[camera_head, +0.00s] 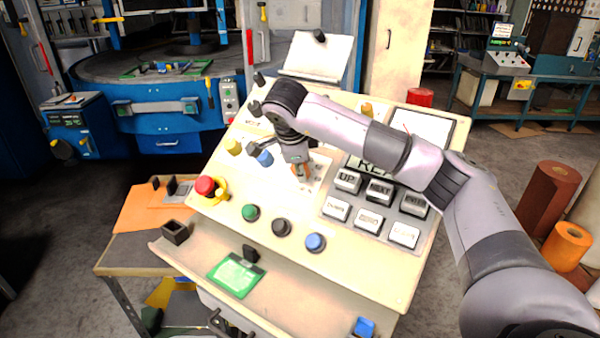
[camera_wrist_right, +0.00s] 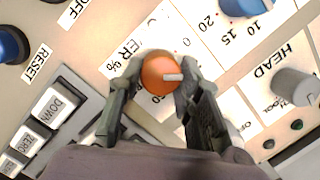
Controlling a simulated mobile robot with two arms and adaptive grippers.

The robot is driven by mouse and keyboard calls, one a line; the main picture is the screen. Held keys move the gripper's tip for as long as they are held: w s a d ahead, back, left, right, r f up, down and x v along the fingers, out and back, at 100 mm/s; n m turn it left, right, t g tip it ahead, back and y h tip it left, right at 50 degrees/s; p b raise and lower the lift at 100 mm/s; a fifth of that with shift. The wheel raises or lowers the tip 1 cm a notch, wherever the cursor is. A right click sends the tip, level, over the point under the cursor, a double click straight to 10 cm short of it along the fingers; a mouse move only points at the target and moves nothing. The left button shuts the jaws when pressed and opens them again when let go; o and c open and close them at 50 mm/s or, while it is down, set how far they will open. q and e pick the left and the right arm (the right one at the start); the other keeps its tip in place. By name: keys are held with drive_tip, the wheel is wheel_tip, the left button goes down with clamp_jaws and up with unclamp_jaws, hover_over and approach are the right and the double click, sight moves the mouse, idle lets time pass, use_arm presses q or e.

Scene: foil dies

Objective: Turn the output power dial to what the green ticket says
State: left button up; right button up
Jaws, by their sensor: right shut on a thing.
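The orange output power dial (camera_wrist_right: 158,75) sits on the cream control panel. Its white pointer mark points right in the wrist view, and a partly hidden label ending in "ER %" is beside it. My right gripper (camera_head: 300,170) reaches down to the panel, and its fingers are shut around the dial, one on each side. The fingers and wrist hide much of the dial's scale. The green ticket (camera_head: 236,276) lies on the ledge at the panel's front, by a black clip; its writing is too small to read. My left gripper is not in view.
Grey keys (camera_head: 369,220) lie right of the dial. Blue knobs (camera_head: 265,158), a red mushroom button (camera_head: 205,186) and green, black and blue buttons (camera_head: 315,242) surround it. A grey HEAD knob (camera_wrist_right: 294,86) is close by in the wrist view.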

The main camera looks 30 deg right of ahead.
drive_tip(key=shift+m, duration=0.3)
idle(0.4)
drive_tip(key=o, duration=1.1)
drive_tip(key=shift+o, duration=0.2)
drive_tip(key=v, duration=1.2)
drive_tip(key=shift+s+f, duration=0.1)
